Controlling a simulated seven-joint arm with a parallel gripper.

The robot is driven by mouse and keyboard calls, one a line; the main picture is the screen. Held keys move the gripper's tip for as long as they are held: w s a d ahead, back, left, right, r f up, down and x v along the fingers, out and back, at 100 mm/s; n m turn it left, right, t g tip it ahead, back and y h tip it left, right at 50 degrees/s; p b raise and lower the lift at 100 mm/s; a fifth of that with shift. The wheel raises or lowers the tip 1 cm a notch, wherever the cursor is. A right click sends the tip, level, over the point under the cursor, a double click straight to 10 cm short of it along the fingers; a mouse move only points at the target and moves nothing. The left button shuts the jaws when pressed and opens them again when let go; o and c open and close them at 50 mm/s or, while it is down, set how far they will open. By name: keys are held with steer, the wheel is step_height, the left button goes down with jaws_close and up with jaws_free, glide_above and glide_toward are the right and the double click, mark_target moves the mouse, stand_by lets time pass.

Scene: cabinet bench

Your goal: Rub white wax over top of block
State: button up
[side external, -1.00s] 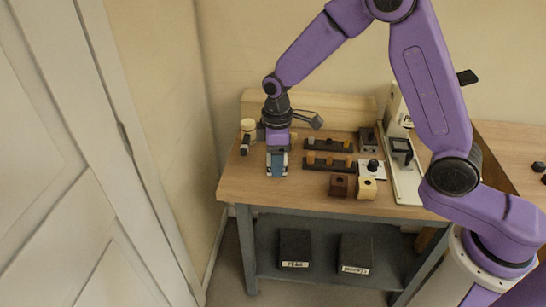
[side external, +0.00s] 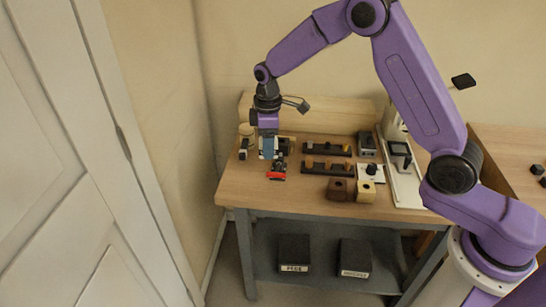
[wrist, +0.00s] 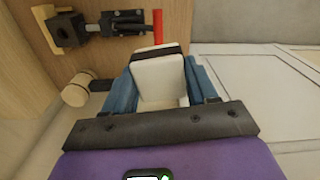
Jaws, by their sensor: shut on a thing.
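My gripper (side external: 269,153) is at the left of the bench, pointing down, with blue fingers. In the wrist view my gripper (wrist: 160,88) is shut on a white piece (wrist: 160,80), which looks like the white wax and has a dark band at one edge. Just in front of it in the side view is a small dark clamp (side external: 279,164) with a red handle (side external: 276,176). The clamp also shows in the wrist view (wrist: 70,31), beside pale wood (wrist: 40,12). I cannot tell which piece is the block, or whether the white piece touches anything.
Two dark racks (side external: 327,148) with small pieces stand right of my gripper. A dark brown block (side external: 337,190) and a tan block (side external: 365,192) sit near the front edge. The front left of the bench is clear.

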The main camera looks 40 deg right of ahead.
steer(key=w+d, duration=0.7)
steer(key=w, duration=0.1)
glide_above(282, 138)
steer(key=d, duration=0.1)
steer(key=shift+w+f, duration=0.2)
steer(key=shift+f, duration=1.55)
steer(key=shift+w+f, duration=0.15)
steer(key=shift+f, duration=1.6)
steer(key=shift+s+a+f, duration=0.2)
steer(key=shift+a+f, duration=0.05)
steer(key=shift+f, duration=0.15)
steer(key=shift+s+a+f, duration=0.15)
steer(key=shift+a+f, duration=0.05)
steer(key=shift+f, duration=0.2)
steer(key=shift+s+a, duration=1.7)
steer(key=shift+a, duration=0.15)
steer(key=shift+w+d, duration=2.1)
steer(key=shift+d, duration=0.3)
step_height(282, 138, up, 8)
steer(key=shift+a, duration=0.1)
